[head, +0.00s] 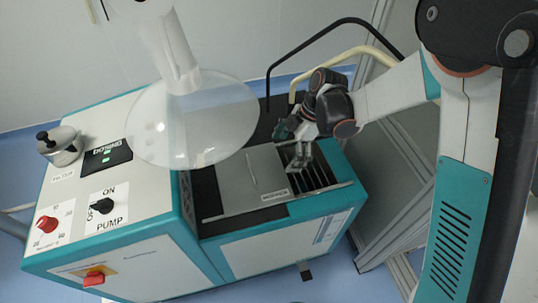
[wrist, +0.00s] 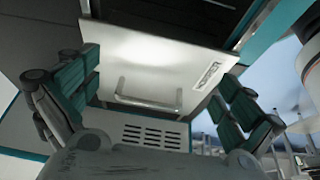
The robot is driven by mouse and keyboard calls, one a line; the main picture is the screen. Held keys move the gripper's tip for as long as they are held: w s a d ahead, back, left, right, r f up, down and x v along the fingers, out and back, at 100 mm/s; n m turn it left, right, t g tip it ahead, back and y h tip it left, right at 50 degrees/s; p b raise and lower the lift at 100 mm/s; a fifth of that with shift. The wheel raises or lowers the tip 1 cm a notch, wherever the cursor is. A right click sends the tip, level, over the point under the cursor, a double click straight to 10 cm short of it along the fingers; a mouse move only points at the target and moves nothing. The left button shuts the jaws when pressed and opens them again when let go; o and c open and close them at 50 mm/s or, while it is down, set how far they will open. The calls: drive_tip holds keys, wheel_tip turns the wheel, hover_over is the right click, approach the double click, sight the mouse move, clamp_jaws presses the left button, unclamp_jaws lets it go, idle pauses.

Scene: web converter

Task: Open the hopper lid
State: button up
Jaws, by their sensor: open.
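The hopper lid (head: 235,187) is a flat light-grey plate with a thin bar handle and a small label, on top of the white and teal machine. A dark slotted opening (head: 318,176) shows beside its right edge. My gripper (head: 293,147) is above the right part of the lid, near this opening. In the wrist view the lid (wrist: 160,60) fills the middle, with its U-shaped handle (wrist: 148,102) between my spread teal finger pads. My gripper (wrist: 155,97) is open and empty. The gap between fingers and handle is hard to judge.
A clear round disc (head: 192,118) on a white stem hangs in front of the machine's left half. Left of the lid are a pump knob (head: 103,205) and a red knob (head: 47,224). Black and cream hoses (head: 345,55) arch behind my gripper. A metal frame (head: 395,215) stands at right.

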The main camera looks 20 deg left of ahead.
drive_tip(key=shift+w+d, duration=0.35)
drive_tip(key=shift+d, duration=0.2)
drive_tip(key=shift+w+d, duration=0.3)
drive_tip(key=shift+d, duration=0.2)
